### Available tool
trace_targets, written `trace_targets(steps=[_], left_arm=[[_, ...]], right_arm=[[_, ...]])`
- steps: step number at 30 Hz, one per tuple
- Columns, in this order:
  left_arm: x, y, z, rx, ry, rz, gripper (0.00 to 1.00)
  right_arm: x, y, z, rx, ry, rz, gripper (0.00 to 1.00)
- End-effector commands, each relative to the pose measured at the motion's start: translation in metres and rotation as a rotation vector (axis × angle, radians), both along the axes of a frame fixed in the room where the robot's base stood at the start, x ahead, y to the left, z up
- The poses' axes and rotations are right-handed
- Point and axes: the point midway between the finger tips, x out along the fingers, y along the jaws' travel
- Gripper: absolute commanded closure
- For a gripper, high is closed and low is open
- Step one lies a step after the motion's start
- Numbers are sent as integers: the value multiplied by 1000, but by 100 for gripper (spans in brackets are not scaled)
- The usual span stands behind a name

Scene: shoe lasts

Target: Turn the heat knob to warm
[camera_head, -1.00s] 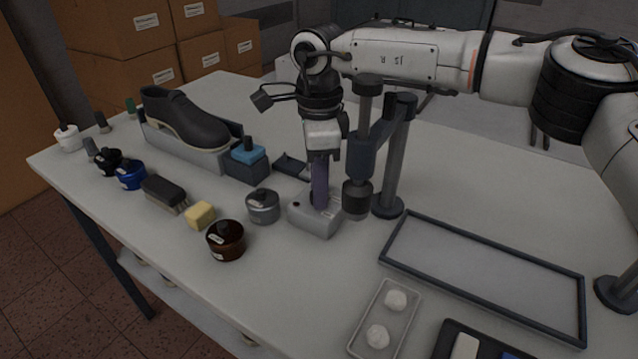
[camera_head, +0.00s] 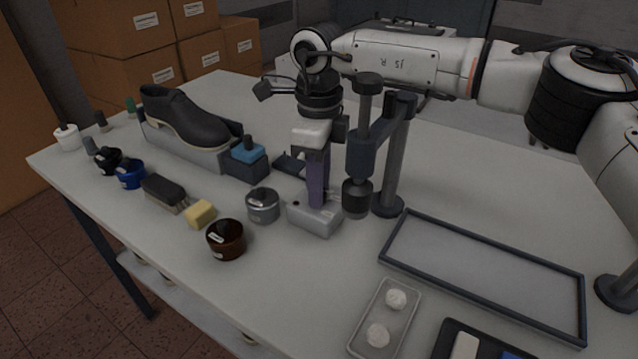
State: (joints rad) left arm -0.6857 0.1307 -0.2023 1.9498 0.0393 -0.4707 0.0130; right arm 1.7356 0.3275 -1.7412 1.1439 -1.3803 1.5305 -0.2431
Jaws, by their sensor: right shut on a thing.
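A small light grey box (camera_head: 318,222) stands on the table beside the dark stand. My right gripper (camera_head: 317,202) points straight down onto its top, with its purple-grey fingers shut there. The heat knob is hidden between and behind the fingers, so its setting cannot be read. My left gripper is not in view.
A dark post stand (camera_head: 390,165) with a hanging cylinder is just right of the gripper. A grey metal tin (camera_head: 263,206) and a brown jar (camera_head: 226,240) are close on the left. A black shoe (camera_head: 185,117) stands farther back. A framed tray (camera_head: 485,275) lies at right.

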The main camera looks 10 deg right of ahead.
Motion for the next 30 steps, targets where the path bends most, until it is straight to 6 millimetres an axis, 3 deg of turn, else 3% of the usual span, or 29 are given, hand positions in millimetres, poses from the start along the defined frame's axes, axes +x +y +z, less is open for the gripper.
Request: trace_targets(steps=[5,6,9,20,23,30], left_arm=[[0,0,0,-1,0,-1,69],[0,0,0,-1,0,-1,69],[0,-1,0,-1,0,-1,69],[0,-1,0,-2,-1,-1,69],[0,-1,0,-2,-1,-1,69],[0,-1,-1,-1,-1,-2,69]], right_arm=[[1,0,1,0,-4,0,98],[1,0,1,1,-3,0,74],[1,0,1,1,-3,0,57],[1,0,4,1,-2,1,57],[1,0,16,2,-3,1,57],[1,0,64,1,-4,1,57]])
